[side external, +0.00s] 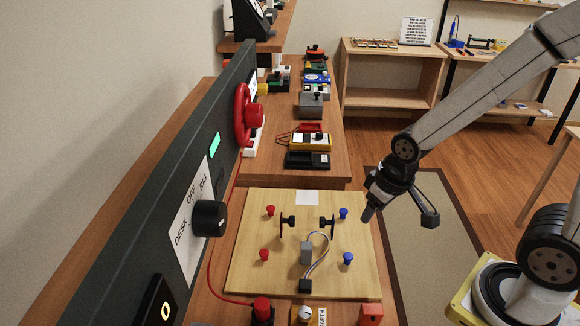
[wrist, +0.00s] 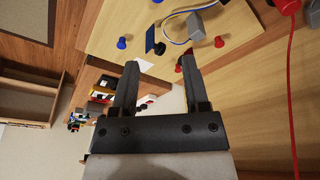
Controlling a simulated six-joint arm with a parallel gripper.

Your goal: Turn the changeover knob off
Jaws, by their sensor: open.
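The changeover knob (side external: 209,218) is a black round knob on the dark upright panel (side external: 108,235) at the left of the side external view. A white label (side external: 188,240) behind it reads DESK, OFF and RIG. I cannot tell which mark the knob points to. My gripper (side external: 369,212) is well to the right of the knob, above the right edge of the wooden board, apart from the panel. In the wrist view my gripper (wrist: 159,63) shows two spread fingers with nothing between them. The knob does not show in the wrist view.
A red handwheel (side external: 249,112) and a lit green strip (side external: 214,146) are on the panel beyond the knob. The wooden board (side external: 245,270) below carries red and blue posts, black discs and a wired grey block. A red cable (side external: 210,276) hangs beside the panel. Air between gripper and knob looks clear.

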